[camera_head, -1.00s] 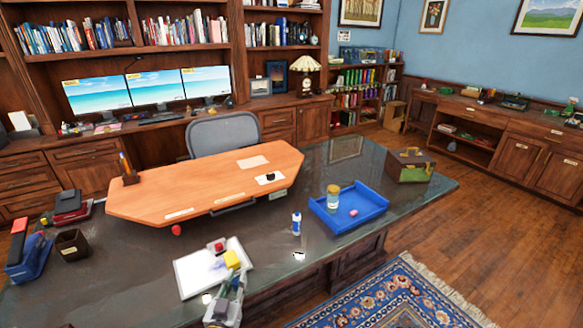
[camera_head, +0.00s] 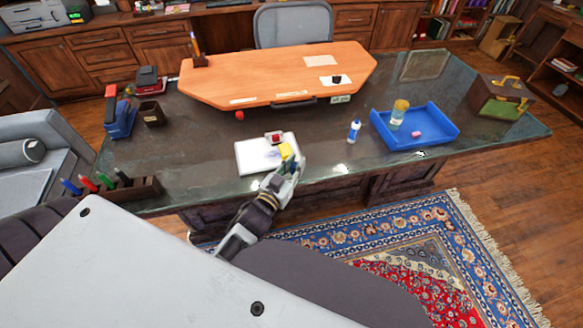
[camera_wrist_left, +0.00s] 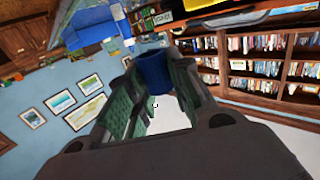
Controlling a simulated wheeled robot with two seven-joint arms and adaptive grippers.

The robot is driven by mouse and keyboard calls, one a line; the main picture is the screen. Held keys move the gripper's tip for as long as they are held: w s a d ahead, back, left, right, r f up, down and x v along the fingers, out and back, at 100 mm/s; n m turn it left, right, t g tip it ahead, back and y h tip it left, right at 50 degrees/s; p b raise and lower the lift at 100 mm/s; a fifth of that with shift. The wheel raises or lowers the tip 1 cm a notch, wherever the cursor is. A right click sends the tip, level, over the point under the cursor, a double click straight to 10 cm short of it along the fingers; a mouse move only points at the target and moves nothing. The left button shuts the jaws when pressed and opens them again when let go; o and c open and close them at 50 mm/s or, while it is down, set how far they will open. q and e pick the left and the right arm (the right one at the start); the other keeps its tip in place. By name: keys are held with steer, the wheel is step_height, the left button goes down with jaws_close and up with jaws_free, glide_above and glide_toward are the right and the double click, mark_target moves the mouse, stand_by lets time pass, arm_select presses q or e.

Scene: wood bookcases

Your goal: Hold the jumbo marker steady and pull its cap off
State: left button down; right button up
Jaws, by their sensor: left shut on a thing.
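My left gripper (camera_head: 290,164) reaches over the front edge of the desk, beside a white pad. In the left wrist view the fingers (camera_wrist_left: 153,95) are shut on a thick dark blue thing (camera_wrist_left: 153,70), which looks like the jumbo marker; its cap cannot be told apart from its body. In the head view the gripper mostly hides it. A yellow piece (camera_head: 285,151) shows at the fingertips; I cannot tell whether it is held or lies behind. My right gripper is not in view.
On the desk (camera_head: 200,150) are the white pad (camera_head: 252,157), a small white bottle with a blue cap (camera_head: 354,131), a blue tray (camera_head: 440,141) with a jar (camera_head: 398,113), and a brown case (camera_head: 499,96). A pen rack (camera_head: 140,190) stands at the left front edge. A rug (camera_head: 440,235) lies before the desk.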

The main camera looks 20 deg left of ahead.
arm_select(q)
steer(key=d+r+m+g+h, duration=0.2)
steer(key=d+r, duration=0.4)
steer(key=r, duration=0.3)
steer(key=d+r+m+g+h, duration=0.2)
steer(key=d+r+m+h, duration=0.2)
steer(key=r, duration=0.5)
steer(key=shift+s+d+r+m+h, duration=0.15)
steer(key=shift+s+d+m+h, duration=0.3)
steer(key=shift+d+h, duration=1.05)
steer(key=shift+a, duration=0.15)
steer(key=shift+h, duration=0.3)
steer(key=shift+w+d+f+m+g+h, duration=0.7)
steer(key=shift+d+f+m+g, duration=0.1)
steer(key=shift+f+g, duration=0.1)
steer(key=shift+w+d+f+m+g+h, duration=0.65)
steer(key=shift+w+d+f+g+h, duration=0.1)
steer(key=shift+f+g, duration=0.1)
steer(key=shift+f, duration=0.1)
steer(key=shift+w+d+f+g, duration=0.1)
steer(key=shift+w+f+g, duration=0.15)
steer(key=shift+w+f, duration=0.05)
steer(key=shift+w+d+f+m+g+h, duration=0.3)
steer(key=shift+d+f+m+g+h, duration=0.1)
steer(key=shift+d+m+g+h, duration=0.15)
